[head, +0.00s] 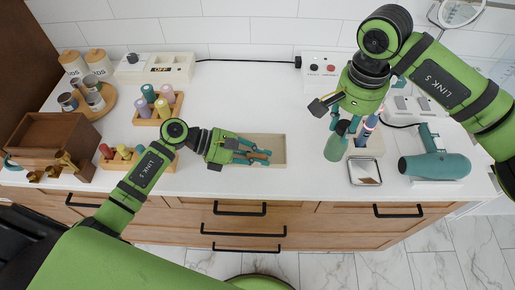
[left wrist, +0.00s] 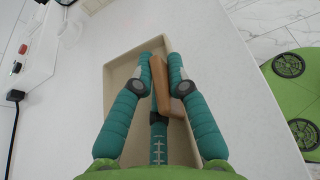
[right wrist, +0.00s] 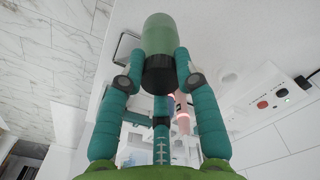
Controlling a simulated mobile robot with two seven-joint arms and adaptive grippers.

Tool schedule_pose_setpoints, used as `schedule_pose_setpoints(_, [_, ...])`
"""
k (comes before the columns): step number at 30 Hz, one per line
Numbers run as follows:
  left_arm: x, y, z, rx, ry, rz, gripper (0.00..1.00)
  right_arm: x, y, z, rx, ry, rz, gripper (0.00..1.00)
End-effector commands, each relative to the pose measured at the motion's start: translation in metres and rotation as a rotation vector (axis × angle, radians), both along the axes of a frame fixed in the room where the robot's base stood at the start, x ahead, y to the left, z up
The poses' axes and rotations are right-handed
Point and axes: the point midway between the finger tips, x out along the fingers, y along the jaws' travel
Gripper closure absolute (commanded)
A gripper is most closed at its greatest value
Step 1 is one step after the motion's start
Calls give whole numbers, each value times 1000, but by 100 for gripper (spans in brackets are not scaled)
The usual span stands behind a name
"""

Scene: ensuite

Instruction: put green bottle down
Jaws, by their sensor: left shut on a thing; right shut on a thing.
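The green bottle (head: 335,147) is at the right of the counter in the head view, beside a holder with pink and blue brushes. My right gripper (head: 342,124) comes from above and is shut on the bottle near its top. In the right wrist view, the green body (right wrist: 158,32) and black neck (right wrist: 158,75) show between the fingertips. I cannot tell whether its base touches the counter. My left gripper (head: 266,151) is low over a shallow beige tray (head: 279,139), shut on a brown wooden item (left wrist: 186,88). The wooden item lies within the tray's outline.
The brush holder (head: 374,145) stands right of the bottle, with a small square mirror tray (head: 365,172) in front. A teal hair dryer (head: 435,166) lies further right. Sockets and a black cord line the wall. The counter between beige tray and bottle is clear.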

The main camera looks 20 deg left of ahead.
Motion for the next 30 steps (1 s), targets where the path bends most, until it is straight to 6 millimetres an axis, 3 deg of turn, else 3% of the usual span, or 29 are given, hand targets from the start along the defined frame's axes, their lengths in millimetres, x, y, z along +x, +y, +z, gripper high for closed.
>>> schedule_pose_setpoints(1, [0,0,-1,0,2,1,100,7,23,6,1,-2,-25,100])
schedule_pose_setpoints(6, [0,0,-1,1,2,1,100,20,87,20,2,-4,-128,100])
schedule_pose_setpoints(12, [0,0,-1,1,2,1,100,19,141,31,2,-2,-223,100])
schedule_pose_setpoints(19, [0,0,-1,0,3,1,100,16,164,30,2,0,-274,100])
schedule_pose_setpoints(27, [0,0,-1,0,2,1,100,15,166,-16,2,3,-277,100])
schedule_pose_setpoints(30, [0,0,-1,0,2,1,100,15,166,-25,3,0,-276,100])
